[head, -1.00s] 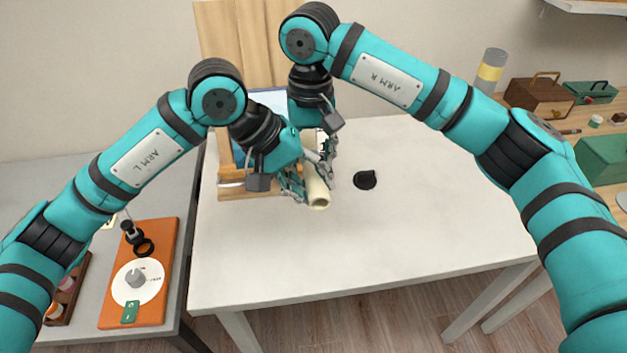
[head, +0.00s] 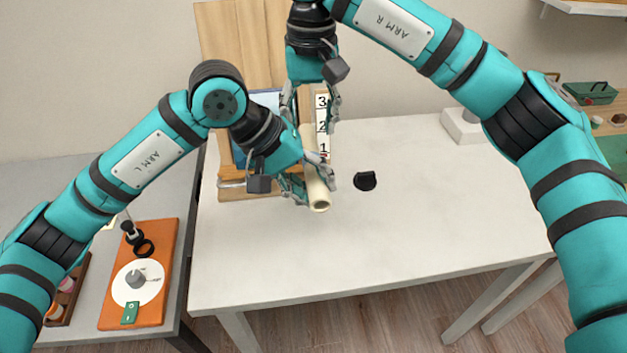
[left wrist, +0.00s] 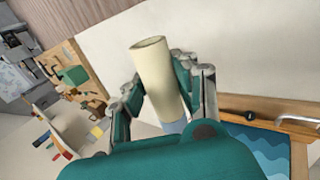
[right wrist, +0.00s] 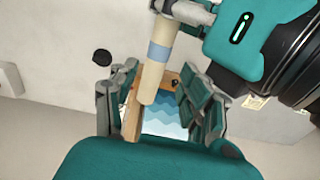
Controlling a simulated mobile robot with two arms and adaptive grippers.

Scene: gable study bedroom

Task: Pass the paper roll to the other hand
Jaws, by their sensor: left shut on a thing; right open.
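The paper roll (head: 319,197) is a cream tube with a pale blue band, held above the white table. My left gripper (head: 313,183) is shut on it; the left wrist view shows the roll (left wrist: 157,75) between its fingers. My right gripper (head: 312,103) is open, above and behind the left one. In the right wrist view the roll (right wrist: 156,80) reaches toward the space between the open fingers of the right gripper (right wrist: 172,92). Whether they touch it I cannot tell.
The white table (head: 430,220) is mostly bare in front and to the right. A small black object (head: 365,181) lies right of the roll. A wooden stand (head: 232,190) with a blue picture is behind the grippers. An orange board (head: 163,255) lies on the grey table at left.

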